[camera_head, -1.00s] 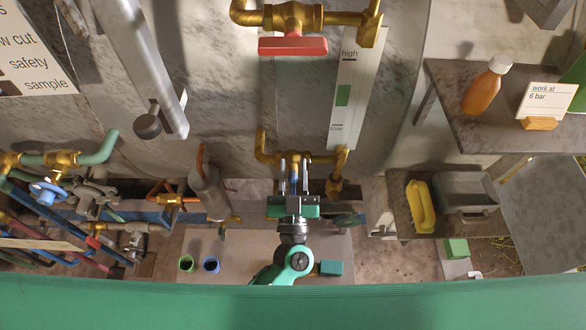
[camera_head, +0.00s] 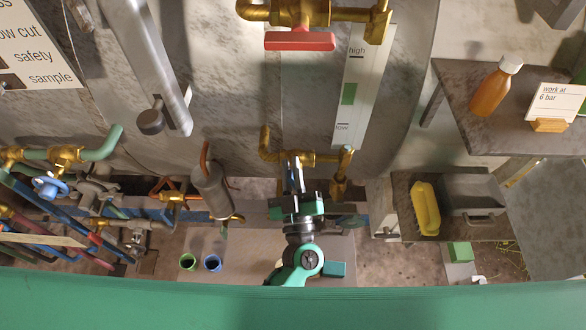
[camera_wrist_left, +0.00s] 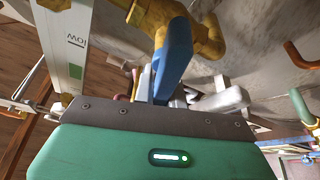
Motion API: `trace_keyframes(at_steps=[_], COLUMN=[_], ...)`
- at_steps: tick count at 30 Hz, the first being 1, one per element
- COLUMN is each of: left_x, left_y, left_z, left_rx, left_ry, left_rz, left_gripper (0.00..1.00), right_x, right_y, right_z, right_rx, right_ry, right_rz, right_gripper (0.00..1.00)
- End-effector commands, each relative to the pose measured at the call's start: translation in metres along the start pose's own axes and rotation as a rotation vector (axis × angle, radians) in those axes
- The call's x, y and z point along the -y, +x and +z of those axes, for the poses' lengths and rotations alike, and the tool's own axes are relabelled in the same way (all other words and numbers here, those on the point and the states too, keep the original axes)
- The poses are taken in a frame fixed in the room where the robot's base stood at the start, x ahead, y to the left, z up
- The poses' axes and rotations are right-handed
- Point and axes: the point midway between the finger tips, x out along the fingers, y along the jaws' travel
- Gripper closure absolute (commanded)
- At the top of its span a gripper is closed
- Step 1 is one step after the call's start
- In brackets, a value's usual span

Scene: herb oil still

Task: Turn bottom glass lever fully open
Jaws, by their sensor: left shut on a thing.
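The bottom glass lever is blue and hangs from the lower brass valve (camera_head: 303,157). In the left wrist view the blue lever (camera_wrist_left: 173,62) runs from the brass body down between my fingers. My left gripper (camera_head: 294,172) is shut on the lever, with its fingers close together and slightly tilted. The fingers hide most of the lever in the head view. The gripper also shows in the left wrist view (camera_wrist_left: 170,92). The upper valve has a red lever (camera_head: 300,41) lying crosswise. My right gripper is not in view.
The level gauge plate (camera_head: 362,85), marked high and low, stands right of the valve. A grey cylinder (camera_head: 211,190) with a copper pipe is to the left. Coloured pipes crowd the far left. A shelf (camera_head: 450,95) with an amber bottle (camera_head: 495,88) is at the right.

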Motion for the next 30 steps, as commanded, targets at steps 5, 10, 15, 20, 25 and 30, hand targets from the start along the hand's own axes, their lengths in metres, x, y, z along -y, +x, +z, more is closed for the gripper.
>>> trace_keyframes(at_steps=[5, 10, 15, 20, 25, 30], left_x=[0.000, 0.000, 0.000, 0.001, 0.002, 0.003], left_y=[0.000, 0.000, 0.000, -0.006, -0.033, -0.071], left_z=[0.000, 0.000, 0.000, 0.002, 0.005, 0.006], left_rx=[0.001, 0.001, 0.001, 0.001, 0.004, 0.004], left_ry=[0.002, 0.003, 0.003, 0.003, 0.004, 0.003], left_rz=[0.001, 0.001, 0.001, 0.001, 0.000, 0.000], left_gripper=[1.00, 0.66, 0.66, 0.66, 0.66, 0.66], right_x=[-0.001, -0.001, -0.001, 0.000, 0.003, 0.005], right_y=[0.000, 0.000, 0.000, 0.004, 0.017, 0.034], right_z=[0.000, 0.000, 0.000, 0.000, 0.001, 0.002], right_rx=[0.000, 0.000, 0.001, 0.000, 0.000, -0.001], right_ry=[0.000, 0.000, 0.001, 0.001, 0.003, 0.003], right_rz=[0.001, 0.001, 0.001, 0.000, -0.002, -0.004], right_gripper=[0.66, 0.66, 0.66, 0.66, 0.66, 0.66])
